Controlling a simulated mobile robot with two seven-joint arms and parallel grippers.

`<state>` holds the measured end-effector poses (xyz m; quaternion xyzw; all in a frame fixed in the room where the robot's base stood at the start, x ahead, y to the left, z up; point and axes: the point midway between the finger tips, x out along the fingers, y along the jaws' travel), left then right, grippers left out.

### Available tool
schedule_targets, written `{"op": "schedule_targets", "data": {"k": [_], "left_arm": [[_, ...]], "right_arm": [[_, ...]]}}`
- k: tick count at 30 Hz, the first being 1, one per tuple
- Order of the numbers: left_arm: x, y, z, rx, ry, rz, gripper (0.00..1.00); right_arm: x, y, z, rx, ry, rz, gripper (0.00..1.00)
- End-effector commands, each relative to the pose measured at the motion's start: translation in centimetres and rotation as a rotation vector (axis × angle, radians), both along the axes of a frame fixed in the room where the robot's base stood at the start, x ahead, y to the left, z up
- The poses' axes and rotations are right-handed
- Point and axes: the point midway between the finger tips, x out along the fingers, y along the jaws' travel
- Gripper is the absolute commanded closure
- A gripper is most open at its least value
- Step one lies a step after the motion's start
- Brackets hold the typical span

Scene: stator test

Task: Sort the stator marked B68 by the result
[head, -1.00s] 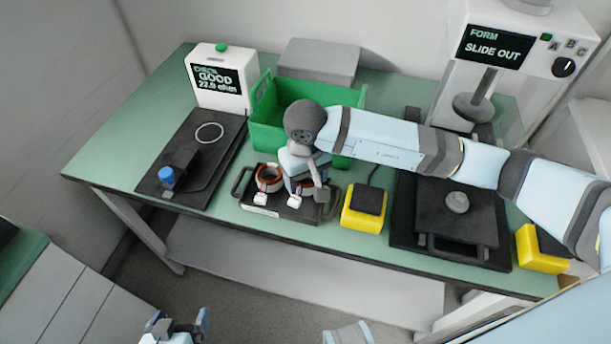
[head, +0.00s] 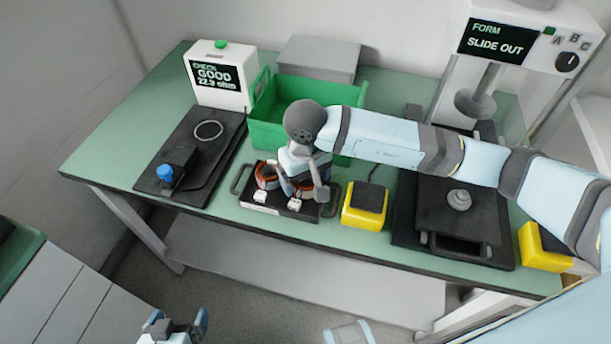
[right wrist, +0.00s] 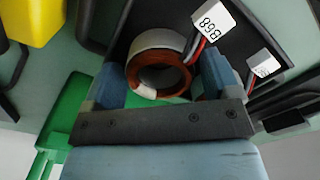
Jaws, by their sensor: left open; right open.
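The stator marked B68 (right wrist: 160,72) is a copper-wound ring with a white band and a white tag (right wrist: 213,22), in the right wrist view. It sits in the dark tray (head: 285,210) on the green table. My right gripper (head: 300,186) is open above the tray, its blue fingers (right wrist: 160,85) on either side of the B68 ring. A second stator (head: 267,172) is beside it in the tray; its tag is too small to read. The check box (head: 217,80) displays GOOD and 22.9 ohm. My left gripper (head: 178,328) is open and empty, away from the table.
A green bin (head: 345,155) stands behind the tray. The check plate (head: 195,165) with a blue knob lies left. A yellow button block (head: 364,206) and a dark slide plate (head: 455,215) are right. The forming machine (head: 520,45) displays SLIDE OUT. A grey box (head: 318,60) is behind.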

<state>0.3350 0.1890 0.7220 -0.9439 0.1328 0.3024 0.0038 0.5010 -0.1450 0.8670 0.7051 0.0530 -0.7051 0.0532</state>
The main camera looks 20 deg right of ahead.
Motion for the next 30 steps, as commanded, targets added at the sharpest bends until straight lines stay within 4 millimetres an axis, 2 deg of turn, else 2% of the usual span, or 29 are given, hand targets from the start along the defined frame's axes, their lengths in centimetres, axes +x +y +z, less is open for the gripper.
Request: {"op": "schedule_targets", "data": {"k": [8,30], "left_arm": [[0.0,-0.2,0.1,-0.006,0.004,0.006,0.05],[0.0,-0.2,1.6,-0.004,-0.001,0.002,0.05]], "right_arm": [[0.0,0.0,0.5,0.0,0.0,0.0,0.18],[0.0,0.0,4.2,0.0,-0.001,0.001,0.18]]}}
